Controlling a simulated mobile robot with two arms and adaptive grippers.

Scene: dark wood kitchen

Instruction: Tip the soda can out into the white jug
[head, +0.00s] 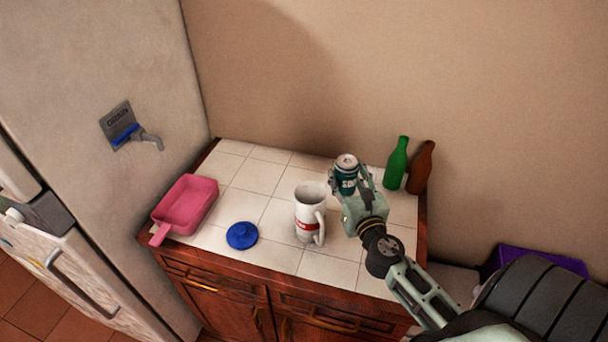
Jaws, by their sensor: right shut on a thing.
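The white jug (308,203), with a red label low on its side, stands upright and open-topped on the tiled counter. Its handle faces the lower right. My right gripper (354,182) is shut on the dark green soda can (346,172), just right of and behind the jug. The can looks about upright, with its silver top showing. The fingers hide part of its right side. I cannot tell whether the can is clear of the counter. My left gripper is not in view.
On the tiled counter (266,179), a pink dustpan-like tray (186,205) lies at the left and a blue lid (242,235) near the front. Green (397,163) and brown (421,168) bottles stand at the back right. A fridge (100,70) borders the left. A purple container (540,260) is at right.

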